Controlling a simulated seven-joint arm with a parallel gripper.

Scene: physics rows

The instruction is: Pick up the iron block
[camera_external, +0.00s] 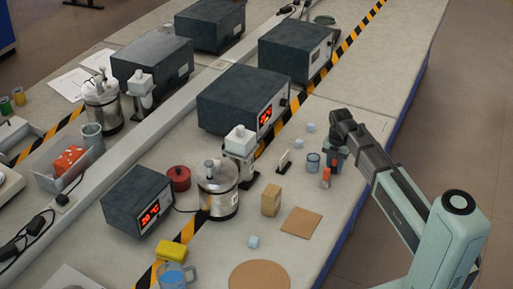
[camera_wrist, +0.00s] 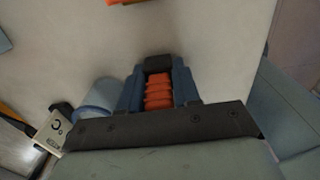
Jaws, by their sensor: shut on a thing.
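My gripper (camera_external: 336,159) is over the right part of the bench, with its blue fingers pointing down. In the wrist view my gripper (camera_wrist: 158,70) is shut, and a small dark block (camera_wrist: 158,62), which looks like the iron block, sits between its fingertips. An orange ribbed piece shows between the fingers behind the block; I cannot tell what it is. In the outside view the block is too small or hidden to make out. I cannot tell whether it is clear of the bench top.
A glass beaker (camera_external: 313,163) and an orange-and-grey cylinder (camera_external: 326,178) stand close beside my gripper. A white piece (camera_external: 284,161), a wooden block (camera_external: 271,200) and pale cubes (camera_external: 308,127) lie further left. The bench in front and right of the brown square (camera_external: 301,223) is clear.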

